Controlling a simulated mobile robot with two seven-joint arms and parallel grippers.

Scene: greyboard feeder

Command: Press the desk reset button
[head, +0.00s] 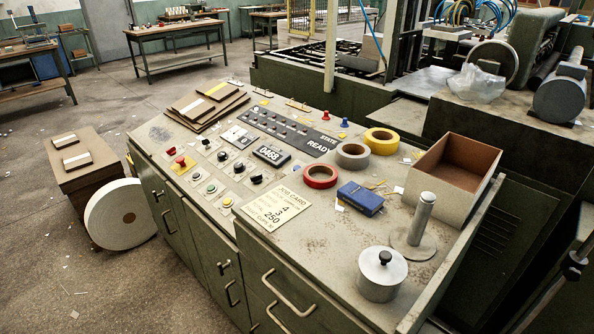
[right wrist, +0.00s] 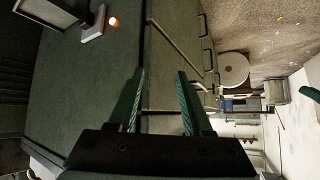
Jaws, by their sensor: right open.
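The sloped control desk (head: 330,225) fills the middle of the head view. Its panel carries a red mushroom button (head: 181,161) on a yellow plate, a green button (head: 211,188), a yellow button (head: 227,202), a black knob (head: 256,179) and other small controls. Their labels are too small to read, so I cannot tell which is the reset button. A display beside them reads 0468 (head: 271,155), and a dark strip reads STATE READY. My right gripper (right wrist: 159,74) is open and empty in the right wrist view, beside dark green surfaces. Neither gripper shows in the head view.
On the desk lie red tape (head: 320,177), grey tape (head: 352,155), yellow tape (head: 381,141), a blue box (head: 360,198), a job card (head: 281,204), a lidded metal pot (head: 382,275), a metal post (head: 423,215) and an open bin (head: 433,198). A white roll (head: 122,215) stands on the floor.

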